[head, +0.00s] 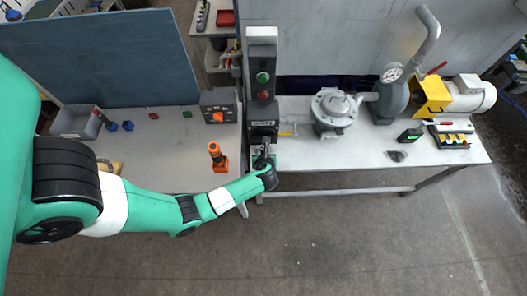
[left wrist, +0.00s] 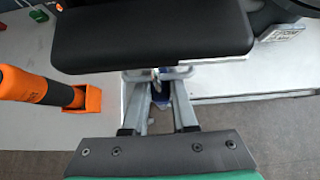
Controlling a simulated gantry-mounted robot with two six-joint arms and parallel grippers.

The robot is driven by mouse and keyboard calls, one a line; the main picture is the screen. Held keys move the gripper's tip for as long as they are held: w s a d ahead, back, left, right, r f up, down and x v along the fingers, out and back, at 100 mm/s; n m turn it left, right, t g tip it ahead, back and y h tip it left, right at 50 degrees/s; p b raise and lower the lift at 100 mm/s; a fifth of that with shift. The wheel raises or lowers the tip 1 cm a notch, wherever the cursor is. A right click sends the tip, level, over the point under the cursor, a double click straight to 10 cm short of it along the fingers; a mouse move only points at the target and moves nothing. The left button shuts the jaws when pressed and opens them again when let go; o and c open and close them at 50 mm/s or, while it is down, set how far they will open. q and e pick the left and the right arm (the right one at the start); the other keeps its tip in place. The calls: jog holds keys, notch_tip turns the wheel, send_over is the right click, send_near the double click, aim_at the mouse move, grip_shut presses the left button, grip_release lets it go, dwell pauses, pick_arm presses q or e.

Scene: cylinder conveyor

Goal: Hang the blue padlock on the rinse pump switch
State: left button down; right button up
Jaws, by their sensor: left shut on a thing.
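My left gripper (head: 265,166) is at the front of the bench, at the foot of the upright control column. I cannot tell whether shackle and block touch. The control column (head: 262,90) carries a green and a red button. A grey box with an orange-red switch (head: 218,115) stands left of it. Which one is the rinse pump switch is unreadable. My right gripper is out of view.
An orange-and-black tool (head: 218,158) stands close left of my gripper; it also shows in the left wrist view (left wrist: 50,90). Blue items (head: 127,126) lie by a grey bin (head: 75,123). A metal pump (head: 333,110) stands right.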

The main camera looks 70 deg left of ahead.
pick_arm(q)
jog(key=shift+f+b, duration=0.65)
jog(key=shift+f, duration=0.3)
jog(key=c, duration=0.6)
grip_release()
jog(key=p+v, duration=0.2)
jog(key=v, duration=0.9)
jog(key=shift+s+d+r, duration=0.15)
jog(key=shift+d+r, duration=0.05)
jog(key=shift+d, duration=0.05)
